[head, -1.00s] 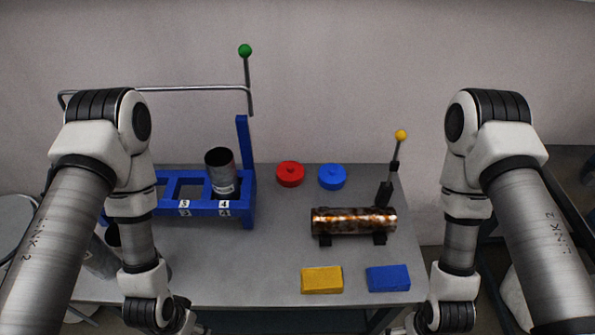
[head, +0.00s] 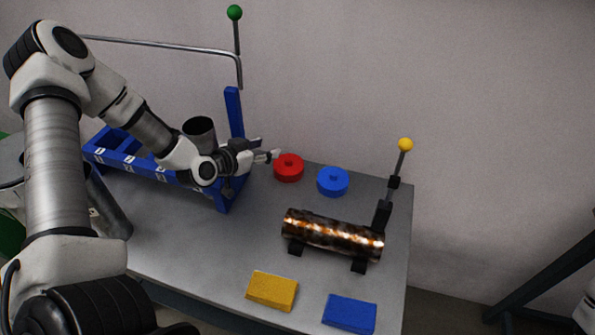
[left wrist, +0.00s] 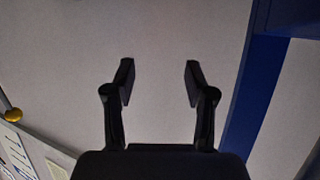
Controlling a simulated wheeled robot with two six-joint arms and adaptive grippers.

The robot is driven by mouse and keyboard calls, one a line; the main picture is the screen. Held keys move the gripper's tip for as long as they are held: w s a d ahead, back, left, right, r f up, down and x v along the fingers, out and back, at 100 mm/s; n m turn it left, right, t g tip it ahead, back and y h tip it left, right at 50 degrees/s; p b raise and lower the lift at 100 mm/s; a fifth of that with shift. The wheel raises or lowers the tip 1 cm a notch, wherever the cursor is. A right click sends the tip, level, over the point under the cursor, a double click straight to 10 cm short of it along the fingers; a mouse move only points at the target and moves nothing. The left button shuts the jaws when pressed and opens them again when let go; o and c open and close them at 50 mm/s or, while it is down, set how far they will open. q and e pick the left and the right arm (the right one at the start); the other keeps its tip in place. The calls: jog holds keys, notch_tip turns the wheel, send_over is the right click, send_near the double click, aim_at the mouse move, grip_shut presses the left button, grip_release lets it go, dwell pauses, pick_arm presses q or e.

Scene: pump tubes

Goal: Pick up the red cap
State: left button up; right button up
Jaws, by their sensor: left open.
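The red cap (head: 288,168) is a round disc with a small knob on top. It sits on the grey table near its back edge. My left gripper (head: 272,155) is just left of the red cap in the head view, its fingertips close to the cap's upper left side; I cannot tell whether they touch. In the left wrist view the two fingers (left wrist: 158,82) are spread apart with nothing between them. The red cap does not show in that view. My right gripper is not in view.
A blue cap (head: 333,182) sits right of the red one. A blue rack (head: 130,160) with a dark tube (head: 200,132) stands left, partly behind my left arm. A rusty tube (head: 333,234) lies on black supports. Yellow (head: 272,290) and blue (head: 350,313) blocks lie in front.

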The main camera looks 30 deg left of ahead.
pick_arm(q)
jog(key=b, duration=0.2)
send_near(286, 161)
jog(key=x, duration=0.3)
jog(key=shift+d, duration=0.15)
jog(key=shift+w+a+f, duration=0.1)
jog(key=shift+w+a, duration=0.1)
jog(key=shift+w, duration=0.15)
jog(key=x, duration=0.6)
jog(key=shift+d, duration=0.1)
jog(key=shift+s, duration=0.2)
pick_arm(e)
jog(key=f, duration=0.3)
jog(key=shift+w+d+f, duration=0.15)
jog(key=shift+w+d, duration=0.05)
pick_arm(q)
jog(key=c, duration=1)
